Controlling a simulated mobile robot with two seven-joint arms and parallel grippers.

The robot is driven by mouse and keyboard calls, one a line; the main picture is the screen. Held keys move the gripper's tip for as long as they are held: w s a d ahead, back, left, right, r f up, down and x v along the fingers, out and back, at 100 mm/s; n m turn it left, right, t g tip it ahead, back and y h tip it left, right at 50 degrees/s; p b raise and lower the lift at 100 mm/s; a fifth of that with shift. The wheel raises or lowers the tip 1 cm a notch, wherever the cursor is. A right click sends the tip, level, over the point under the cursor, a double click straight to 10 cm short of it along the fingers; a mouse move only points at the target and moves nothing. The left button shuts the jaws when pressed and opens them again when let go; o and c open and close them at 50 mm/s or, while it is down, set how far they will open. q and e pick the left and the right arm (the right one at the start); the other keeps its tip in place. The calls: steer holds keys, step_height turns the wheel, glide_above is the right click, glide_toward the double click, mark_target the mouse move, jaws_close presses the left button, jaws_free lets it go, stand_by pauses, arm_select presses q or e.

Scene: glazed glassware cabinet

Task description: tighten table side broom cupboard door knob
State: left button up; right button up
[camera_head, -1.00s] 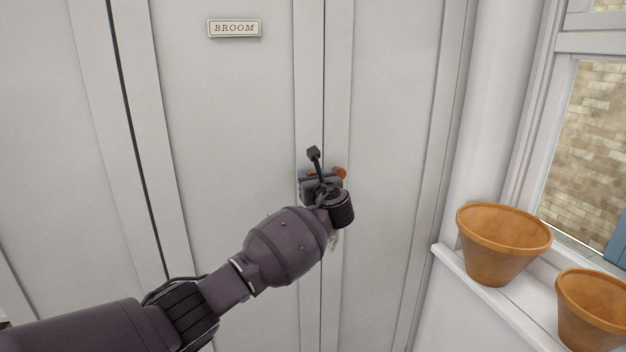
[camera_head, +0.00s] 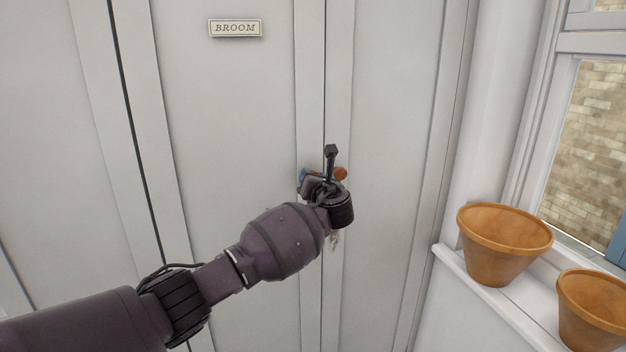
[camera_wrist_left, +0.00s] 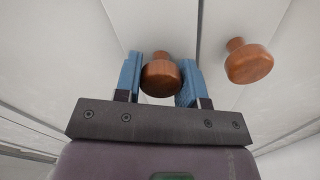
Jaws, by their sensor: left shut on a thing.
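Two round wooden knobs sit on the pale cupboard doors, one on each side of the seam. In the left wrist view, the blue fingers of my left gripper (camera_wrist_left: 160,80) are shut on the left-hand knob (camera_wrist_left: 161,76), one finger on each side of it. In the head view this gripper (camera_head: 308,176) is at the left door's edge, and its wrist hides most of the held knob. The right-hand knob (camera_wrist_left: 248,62) is free, just right of the gripper; it also shows in the head view (camera_head: 341,173). My right gripper is not in view.
A BROOM sign (camera_head: 236,28) is on the left door, above the gripper. Two terracotta pots, one larger (camera_head: 504,243) and one nearer (camera_head: 594,308), stand on the window sill (camera_head: 490,290) at right. A small pale item (camera_head: 335,241), partly hidden, shows below my wrist.

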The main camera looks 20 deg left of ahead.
arm_select(q)
steer(key=o, duration=0.9)
steer(key=b+v, duration=0.1)
steer(key=v, duration=1)
steer(key=shift+o, duration=0.2)
steer(key=shift+w+f, duration=0.1)
